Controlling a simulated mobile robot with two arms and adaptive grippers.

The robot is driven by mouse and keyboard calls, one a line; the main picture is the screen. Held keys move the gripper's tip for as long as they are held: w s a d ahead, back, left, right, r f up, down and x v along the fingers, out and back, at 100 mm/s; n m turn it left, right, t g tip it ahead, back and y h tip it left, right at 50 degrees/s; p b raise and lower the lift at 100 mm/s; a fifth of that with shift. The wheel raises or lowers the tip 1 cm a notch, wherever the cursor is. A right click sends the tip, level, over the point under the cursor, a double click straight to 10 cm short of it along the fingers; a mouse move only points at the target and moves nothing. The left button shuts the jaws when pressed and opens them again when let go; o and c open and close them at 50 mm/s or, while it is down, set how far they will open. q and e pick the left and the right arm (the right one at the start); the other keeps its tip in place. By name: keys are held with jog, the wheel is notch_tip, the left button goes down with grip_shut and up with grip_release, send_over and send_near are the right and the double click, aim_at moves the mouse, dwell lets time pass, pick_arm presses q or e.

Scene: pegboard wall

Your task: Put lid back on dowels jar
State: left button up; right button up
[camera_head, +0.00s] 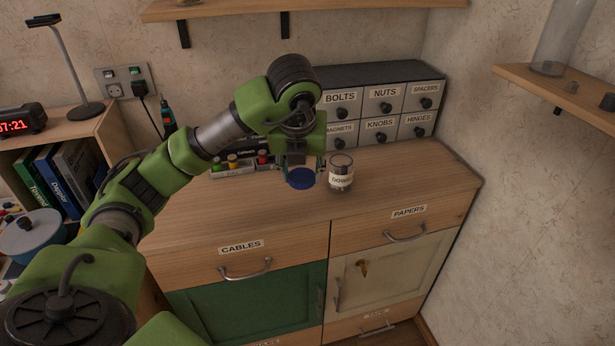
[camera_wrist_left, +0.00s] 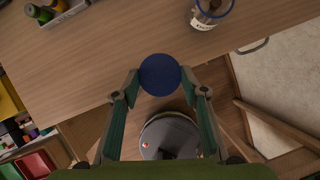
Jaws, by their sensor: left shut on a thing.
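The dowels jar (camera_head: 341,180) is a clear jar with a white label. It stands upright and uncovered on the wooden cabinet top, and dowels show inside. In the left wrist view the jar (camera_wrist_left: 203,22) is at the top, with a blue rim. My left gripper (camera_head: 302,170) is shut on the round blue lid (camera_head: 300,179), which it holds above the cabinet top, left of the jar and apart from it. In the left wrist view the lid (camera_wrist_left: 160,75) sits between the two fingertips. My right gripper is not in view.
A drawer unit (camera_head: 385,108) with labelled small drawers stands behind the jar. A tray of small coloured containers (camera_head: 236,166) is at the back left. The cabinet top (camera_head: 420,190) is clear to the right of the jar. A shelf (camera_head: 560,90) hangs on the right wall.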

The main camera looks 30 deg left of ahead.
aim_at(293, 179)
pick_arm(q)
jog(key=s+r, duration=0.1)
jog(key=s+d, duration=0.1)
jog(key=s, duration=0.1)
jog(key=s+d+r+p, duration=0.1)
jog(key=s, duration=0.1)
jog(key=shift+s+r, duration=0.25)
jog(key=shift+r, duration=0.1)
